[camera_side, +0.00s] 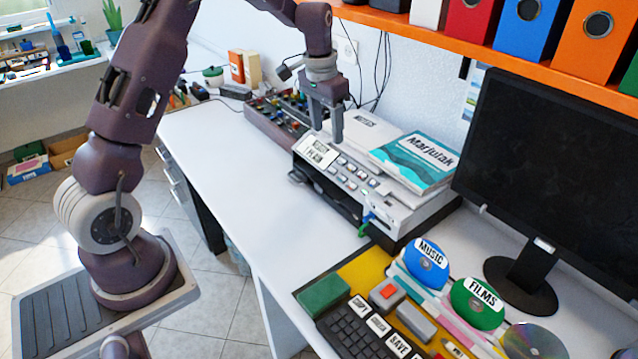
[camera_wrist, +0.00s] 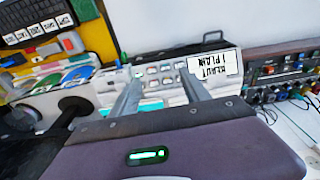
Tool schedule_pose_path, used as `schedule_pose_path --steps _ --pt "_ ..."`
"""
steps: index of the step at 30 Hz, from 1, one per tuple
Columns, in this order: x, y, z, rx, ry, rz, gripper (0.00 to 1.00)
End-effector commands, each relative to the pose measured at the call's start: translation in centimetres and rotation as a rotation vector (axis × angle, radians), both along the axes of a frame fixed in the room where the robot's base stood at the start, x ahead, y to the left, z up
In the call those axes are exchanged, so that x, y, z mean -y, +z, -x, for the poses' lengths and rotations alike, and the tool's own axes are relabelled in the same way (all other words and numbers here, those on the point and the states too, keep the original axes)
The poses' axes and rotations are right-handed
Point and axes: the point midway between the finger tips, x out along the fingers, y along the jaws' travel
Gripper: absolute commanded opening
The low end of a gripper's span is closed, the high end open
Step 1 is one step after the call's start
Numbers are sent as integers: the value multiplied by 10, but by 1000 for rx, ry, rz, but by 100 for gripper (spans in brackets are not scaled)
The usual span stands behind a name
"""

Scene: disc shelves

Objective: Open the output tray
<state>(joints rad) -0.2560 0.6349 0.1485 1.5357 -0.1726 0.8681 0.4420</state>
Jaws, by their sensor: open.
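The printer (camera_side: 355,185) stands on the white desk, with a row of buttons and a white label on its sloped front panel. A dark slot (camera_side: 335,200) runs along its front under the panel; I take it as the output tray area, though the tray itself is hard to make out. My gripper (camera_side: 325,132) is open and empty, pointing down above the panel near the label end. In the wrist view my gripper (camera_wrist: 160,77) shows its two fingers apart over the printer panel (camera_wrist: 155,73), with the label (camera_wrist: 212,68) upside down beside the right finger.
A teal book (camera_side: 415,160) lies on the printer. The monitor (camera_side: 550,150), disc holders (camera_side: 425,265) and keyboard (camera_side: 360,330) are to the right. The desk (camera_side: 235,160) in front is clear.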

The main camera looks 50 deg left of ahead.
Motion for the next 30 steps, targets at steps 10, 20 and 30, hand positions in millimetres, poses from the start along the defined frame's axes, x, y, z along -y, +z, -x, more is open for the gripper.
schedule_pose_path --steps 10,20,30 --pt "-65 -150 -25 -124 -34 0 55" --pt "-64 -208 -24 -125 -35 -1 55" --pt "-64 -217 -25 -123 -34 -1 55"
